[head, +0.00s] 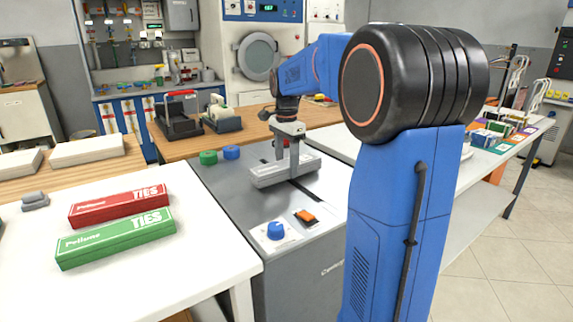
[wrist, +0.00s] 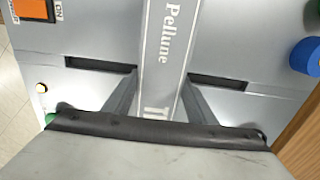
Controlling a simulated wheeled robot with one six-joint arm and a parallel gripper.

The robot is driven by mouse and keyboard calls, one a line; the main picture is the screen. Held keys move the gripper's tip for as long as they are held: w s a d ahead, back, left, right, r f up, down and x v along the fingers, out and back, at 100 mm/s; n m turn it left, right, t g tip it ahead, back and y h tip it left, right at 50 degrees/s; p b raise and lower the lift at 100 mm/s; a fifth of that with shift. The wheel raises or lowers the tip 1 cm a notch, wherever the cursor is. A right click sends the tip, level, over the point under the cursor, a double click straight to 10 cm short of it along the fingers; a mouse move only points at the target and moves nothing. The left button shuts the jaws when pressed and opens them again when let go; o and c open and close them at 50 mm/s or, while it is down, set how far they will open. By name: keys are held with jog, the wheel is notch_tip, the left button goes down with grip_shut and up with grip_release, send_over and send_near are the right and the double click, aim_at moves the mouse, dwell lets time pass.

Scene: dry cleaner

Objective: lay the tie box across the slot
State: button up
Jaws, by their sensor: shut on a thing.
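The tie box (head: 270,174) is long and grey, with white "Pellune" lettering that shows in the wrist view (wrist: 156,55). My gripper (head: 288,158) is shut on it from above, a finger on each long side in the wrist view (wrist: 157,88). The slot (head: 303,192) is a dark narrow opening in the grey machine top. In the wrist view the slot (wrist: 101,65) shows on both sides of the box, which crosses its middle and hides that part. I cannot tell whether the box touches the top.
A red tie box (head: 118,206) and a green one (head: 116,238) lie on the white table (head: 205,228) at left. The machine top (head: 225,185) carries a green roll (head: 208,157), a blue roll (head: 231,152), a blue knob (head: 275,230) and an orange switch (head: 305,217).

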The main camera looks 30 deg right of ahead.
aim_at(287, 163)
jog(key=shift+f, duration=0.55)
jog(key=o, duration=1.1)
notch_tip(287, 163, up, 13)
jog(key=shift+r, duration=0.1)
dwell(0.4)
